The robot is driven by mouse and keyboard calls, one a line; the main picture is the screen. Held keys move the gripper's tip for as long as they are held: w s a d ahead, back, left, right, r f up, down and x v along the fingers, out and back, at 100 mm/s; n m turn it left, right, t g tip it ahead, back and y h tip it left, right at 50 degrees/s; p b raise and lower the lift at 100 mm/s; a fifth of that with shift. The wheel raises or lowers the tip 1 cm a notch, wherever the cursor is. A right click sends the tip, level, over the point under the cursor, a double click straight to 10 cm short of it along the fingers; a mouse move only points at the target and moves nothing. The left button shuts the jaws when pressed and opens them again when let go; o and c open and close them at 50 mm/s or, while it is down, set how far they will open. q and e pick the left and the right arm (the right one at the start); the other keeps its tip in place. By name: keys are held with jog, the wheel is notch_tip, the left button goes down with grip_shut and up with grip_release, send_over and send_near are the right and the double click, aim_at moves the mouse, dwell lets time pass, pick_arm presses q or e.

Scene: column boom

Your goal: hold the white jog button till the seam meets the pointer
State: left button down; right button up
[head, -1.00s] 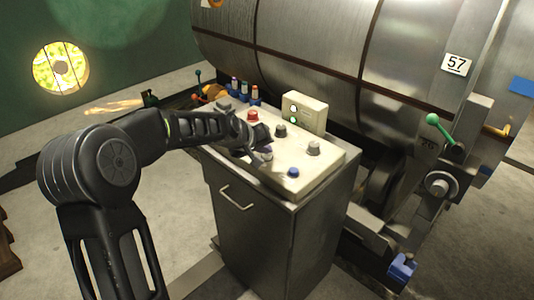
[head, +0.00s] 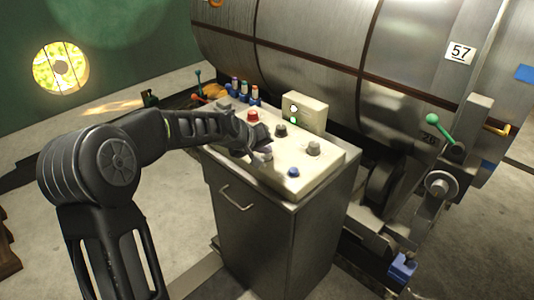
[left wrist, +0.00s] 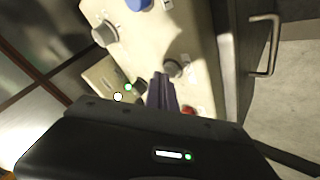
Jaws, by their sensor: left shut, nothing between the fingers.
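My left gripper (head: 266,147) is shut and empty, with its fingertips low over the middle of the cream control panel (head: 322,160). In the left wrist view its fingers (left wrist: 161,92) point in among the knobs, close beside a grey round knob (left wrist: 173,68). I cannot make out the white jog button; the fingers may hide it, and contact cannot be told. I cannot clearly identify the pointer. My right gripper is out of view.
The panel tops a grey cabinet (head: 285,235). It also bears a red button (head: 252,116), grey knobs (head: 314,148), a blue button (head: 293,172) and a lamp box (head: 313,112). A green-knobbed lever (head: 433,119) stands right of the cabinet.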

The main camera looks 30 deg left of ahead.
aim_at(265, 157)
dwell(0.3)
pick_arm(q)
jog(key=shift+r+p, duration=0.65)
jog(key=shift+r, duration=0.3)
jog(key=shift+r, duration=0.1)
notch_tip(265, 157, up, 5)
jog(key=p, duration=0.3)
dwell(0.8)
